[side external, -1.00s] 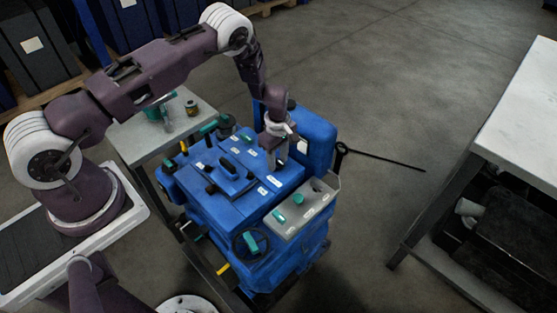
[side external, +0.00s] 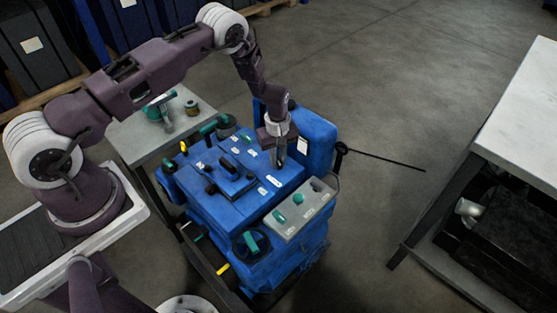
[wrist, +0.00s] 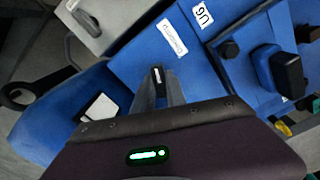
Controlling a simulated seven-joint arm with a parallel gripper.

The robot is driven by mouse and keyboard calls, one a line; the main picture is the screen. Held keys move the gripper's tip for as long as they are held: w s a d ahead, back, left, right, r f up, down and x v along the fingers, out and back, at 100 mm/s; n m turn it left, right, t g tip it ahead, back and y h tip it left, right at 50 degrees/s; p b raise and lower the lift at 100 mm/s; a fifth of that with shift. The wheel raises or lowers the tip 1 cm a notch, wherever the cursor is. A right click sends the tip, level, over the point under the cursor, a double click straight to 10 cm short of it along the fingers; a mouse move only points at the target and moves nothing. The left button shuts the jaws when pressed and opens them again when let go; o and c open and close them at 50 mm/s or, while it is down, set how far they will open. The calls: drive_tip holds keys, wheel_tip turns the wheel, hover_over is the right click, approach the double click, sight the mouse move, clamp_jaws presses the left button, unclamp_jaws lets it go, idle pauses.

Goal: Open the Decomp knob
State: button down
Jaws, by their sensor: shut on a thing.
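The blue diesel engine (side external: 232,205) stands in the middle of the side view. In the wrist view, a white label that seems to read "Decomp" (wrist: 172,38) lies on its blue top. A small dark knob with a pale mark, the Decomp knob (wrist: 157,74), sits just below that label. My gripper (wrist: 158,88) is shut on this knob, one finger on each side. In the side view my gripper (side external: 279,160) points down at the engine top, near the blue tank, and hides the knob there.
The upright blue tank (side external: 315,140) stands close beside my gripper. A grey control box (side external: 300,213) with green knobs is at the engine's front right. Black handles (wrist: 282,70) rise from the top.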

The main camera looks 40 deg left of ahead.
drive_tip(key=m, duration=0.4)
drive_tip(key=shift+m, duration=1.3)
drive_tip(key=m, duration=0.5)
drive_tip(key=shift+m, duration=0.4)
drive_tip(key=c, duration=1.4)
unclamp_jaws()
drive_tip(key=shift+o, duration=0.2)
drive_tip(key=shift+r, duration=2.75)
